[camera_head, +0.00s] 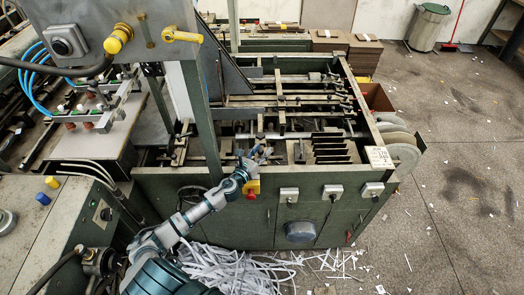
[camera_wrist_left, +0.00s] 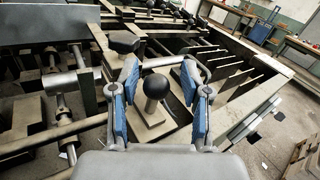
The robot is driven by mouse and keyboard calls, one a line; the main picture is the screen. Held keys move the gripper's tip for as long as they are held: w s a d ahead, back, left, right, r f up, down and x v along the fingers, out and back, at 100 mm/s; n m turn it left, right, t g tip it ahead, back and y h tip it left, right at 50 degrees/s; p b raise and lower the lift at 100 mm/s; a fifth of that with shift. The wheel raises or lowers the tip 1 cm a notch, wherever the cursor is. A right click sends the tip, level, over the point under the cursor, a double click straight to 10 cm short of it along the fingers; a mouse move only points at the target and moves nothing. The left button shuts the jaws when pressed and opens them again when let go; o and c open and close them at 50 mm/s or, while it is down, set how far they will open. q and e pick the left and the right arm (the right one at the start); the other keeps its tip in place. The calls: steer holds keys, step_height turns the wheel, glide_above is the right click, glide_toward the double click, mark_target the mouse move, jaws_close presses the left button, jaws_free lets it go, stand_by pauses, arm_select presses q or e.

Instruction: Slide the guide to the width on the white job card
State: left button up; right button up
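My left gripper (camera_head: 259,154) is over the front part of the green machine, near its front edge. In the left wrist view its blue-padded fingers (camera_wrist_left: 160,74) are spread wide, with a black ball knob (camera_wrist_left: 156,87) between them. Neither finger visibly touches the knob. The knob stands on a pale metal block (camera_wrist_left: 153,122), which appears to be part of the guide. In the head view the gripper hides the knob. The white job card (camera_head: 379,157) lies on the machine's front right corner; its writing is too small to read. My right gripper is not in view.
A dark star-shaped handle (camera_wrist_left: 124,41) sits just beyond the knob. Upright dark plates (camera_head: 332,148) stand to the right, and rods cross the machine bed. A red button on a yellow box (camera_head: 252,188) is right below the gripper. Paper strips (camera_head: 235,268) litter the floor.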

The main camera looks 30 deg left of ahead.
arm_select(q)
steer(key=shift+w+d+f, duration=0.1)
steer(key=shift+f, duration=0.05)
steer(key=c, duration=0.4)
jaws_close()
steer(key=shift+s+f+p, duration=0.3)
steer(key=shift+s+f, duration=0.05)
steer(key=shift+s, duration=0.2)
steer(key=shift+s+d, duration=0.2)
steer(key=shift+s, duration=0.1)
steer(key=shift+s+d+r, duration=0.1)
steer(key=shift+s+d, duration=0.1)
steer(key=shift+s, duration=0.1)
steer(key=shift+o, duration=1.6)
jaws_free()
steer(key=o, duration=0.4)
steer(key=shift+c, duration=0.2)
steer(key=shift+w, duration=0.15)
steer(key=shift+w+a, duration=0.1)
steer(key=shift+a, duration=0.15)
steer(key=shift+s+a, duration=0.1)
steer(key=shift+s, duration=0.1)
steer(key=s, duration=1.1)
steer(key=shift+s+a, duration=0.2)
steer(key=shift+s, duration=0.1)
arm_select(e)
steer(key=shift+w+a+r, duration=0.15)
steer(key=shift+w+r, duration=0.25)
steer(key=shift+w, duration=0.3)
